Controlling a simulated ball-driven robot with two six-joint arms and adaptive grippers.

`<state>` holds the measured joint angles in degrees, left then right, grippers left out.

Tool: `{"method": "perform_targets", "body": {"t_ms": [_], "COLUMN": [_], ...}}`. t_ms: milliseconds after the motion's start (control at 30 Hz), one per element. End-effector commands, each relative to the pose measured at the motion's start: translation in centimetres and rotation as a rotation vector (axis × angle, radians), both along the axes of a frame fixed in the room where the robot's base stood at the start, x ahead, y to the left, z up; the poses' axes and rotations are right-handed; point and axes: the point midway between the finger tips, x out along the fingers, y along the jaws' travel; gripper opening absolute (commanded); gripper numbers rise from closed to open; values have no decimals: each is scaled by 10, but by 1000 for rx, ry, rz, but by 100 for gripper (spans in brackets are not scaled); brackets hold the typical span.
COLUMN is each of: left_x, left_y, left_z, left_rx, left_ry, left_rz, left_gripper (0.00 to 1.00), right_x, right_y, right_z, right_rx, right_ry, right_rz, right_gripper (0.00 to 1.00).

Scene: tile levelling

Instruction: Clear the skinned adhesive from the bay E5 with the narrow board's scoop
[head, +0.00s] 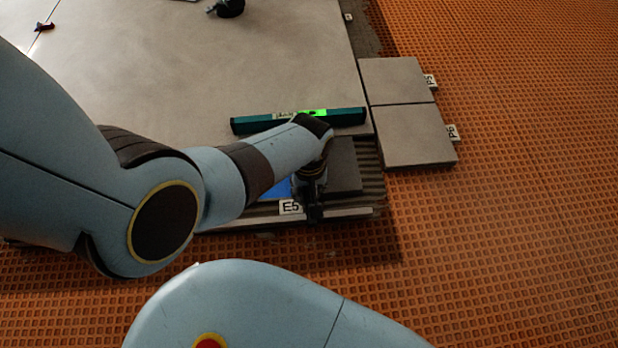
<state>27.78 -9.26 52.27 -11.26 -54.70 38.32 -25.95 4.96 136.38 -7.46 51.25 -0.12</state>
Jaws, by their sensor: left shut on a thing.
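My left gripper (312,198) reaches down over the bay marked E5 at the front edge of the tiled floor. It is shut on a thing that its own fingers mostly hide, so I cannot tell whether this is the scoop. The E5 label (290,207) lies just left of the fingertips. Ridged grey-brown adhesive (371,176) shows at the bay's right side. A dark grey flat piece (345,166) lies in the bay behind the gripper, and a blue patch (275,189) shows to its left. My right gripper is out of view.
A green level (345,117) lies on the large pale tiles (230,70) behind the bay. Two loose tiles, marked P5 (395,80) and P6 (412,137), lie to the right. A pale strip (345,214) runs along the bay's front. Orange matting (520,220) lies open at right.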

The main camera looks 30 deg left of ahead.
Motion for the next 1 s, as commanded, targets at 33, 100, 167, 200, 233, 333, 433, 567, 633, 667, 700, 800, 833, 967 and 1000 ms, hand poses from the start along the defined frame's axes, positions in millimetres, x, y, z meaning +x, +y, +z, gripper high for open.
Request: {"method": "perform_targets", "body": {"t_ms": [33,100,167,200,233,333,433,567,633,667,700,800,833,967,1000], "left_x": [-1,-1,-2,-2,-2,0,4,9,10,10,10,11,11,13,14], "left_y": [1,1,2,2,2,3,7,10,10,10,10,10,10,10,11], "left_z": [-1,-1,-2,-2,-2,-2,-1,0,0,0,0,1,1,1,1], "left_rx": [2,2,2,3,3,4,4,4,3,2,2,2,2,2,2], "left_ry": [2,2,2,3,3,3,3,3,3,4,4,2,2,2,2], "left_rz": [-1,-1,-1,-1,-1,-1,-2,-2,-2,-2,-2,-1,-1,-1,-1], "left_gripper": [0,0,0,0,0,0,0,0,0,0,0,0,0,0,0], "right_x": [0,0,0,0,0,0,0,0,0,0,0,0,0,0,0], "right_y": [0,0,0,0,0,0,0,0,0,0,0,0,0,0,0], "right_z": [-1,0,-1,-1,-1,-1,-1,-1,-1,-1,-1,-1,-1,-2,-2], "right_rx": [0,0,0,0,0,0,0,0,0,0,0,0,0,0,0], "right_ry": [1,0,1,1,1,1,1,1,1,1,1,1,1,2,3], "right_rz": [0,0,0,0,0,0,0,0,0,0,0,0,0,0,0], "right_gripper": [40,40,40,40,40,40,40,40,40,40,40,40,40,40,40]}}
